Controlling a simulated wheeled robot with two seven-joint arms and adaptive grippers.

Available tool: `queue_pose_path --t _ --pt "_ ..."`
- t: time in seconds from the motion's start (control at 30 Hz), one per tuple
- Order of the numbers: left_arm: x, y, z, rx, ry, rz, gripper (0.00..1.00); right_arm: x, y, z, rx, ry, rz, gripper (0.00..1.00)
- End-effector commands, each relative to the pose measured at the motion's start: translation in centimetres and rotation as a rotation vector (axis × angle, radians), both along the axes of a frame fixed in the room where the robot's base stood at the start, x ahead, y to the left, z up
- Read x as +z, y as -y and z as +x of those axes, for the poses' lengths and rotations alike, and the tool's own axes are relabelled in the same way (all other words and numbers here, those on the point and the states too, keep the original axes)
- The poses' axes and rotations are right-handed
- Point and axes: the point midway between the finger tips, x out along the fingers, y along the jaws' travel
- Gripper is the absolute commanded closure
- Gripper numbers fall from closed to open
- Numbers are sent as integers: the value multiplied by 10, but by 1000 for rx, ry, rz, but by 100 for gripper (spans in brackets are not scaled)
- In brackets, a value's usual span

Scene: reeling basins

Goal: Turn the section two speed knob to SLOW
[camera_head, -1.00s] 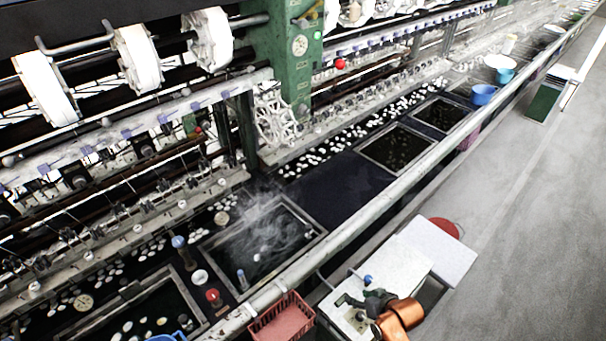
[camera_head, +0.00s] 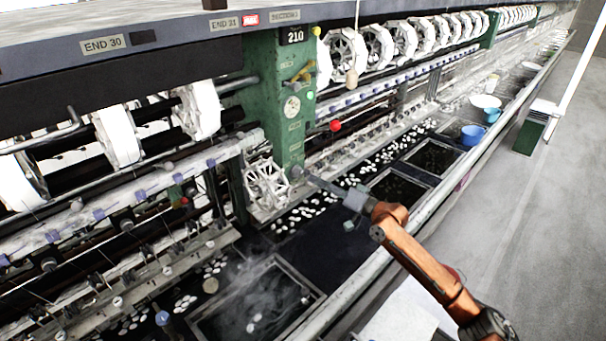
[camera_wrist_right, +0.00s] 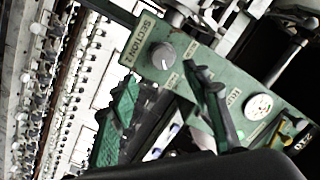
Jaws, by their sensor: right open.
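The section two speed knob (camera_wrist_right: 163,55) is a round grey knob on the green panel (camera_wrist_right: 225,85) in the right wrist view, beside the SECTION 2 label. Small plates sit near the knob; their words and the knob's setting are too small to read. My right gripper (camera_wrist_right: 160,77) is open, its two dark green fingers spread to either side below the knob, apart from it as far as I can see. In the head view my right gripper (camera_head: 301,173) reaches the lower part of the green post (camera_head: 264,85). The knob is hard to make out there. My left gripper is not in view.
A dial (camera_wrist_right: 258,106) sits on the same panel. A red ball (camera_head: 336,125) sticks out right of the post, and a wooden handle (camera_head: 351,78) hangs nearby. A white reel (camera_head: 266,184) stands left of my gripper.

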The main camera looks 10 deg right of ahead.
Motion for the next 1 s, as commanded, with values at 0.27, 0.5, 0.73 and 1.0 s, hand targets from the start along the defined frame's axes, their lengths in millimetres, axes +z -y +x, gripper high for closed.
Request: queue_pose_path --t 0.27,0.5,0.73,1.0 --pt "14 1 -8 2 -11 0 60 3 -35 35 8 1 -1 56" --pt "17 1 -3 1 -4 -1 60 0 -47 51 7 0 -2 56" --pt "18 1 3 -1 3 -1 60 -1 -47 52 6 -1 -3 56" --pt "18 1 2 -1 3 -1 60 -1 -46 52 5 0 -4 70"
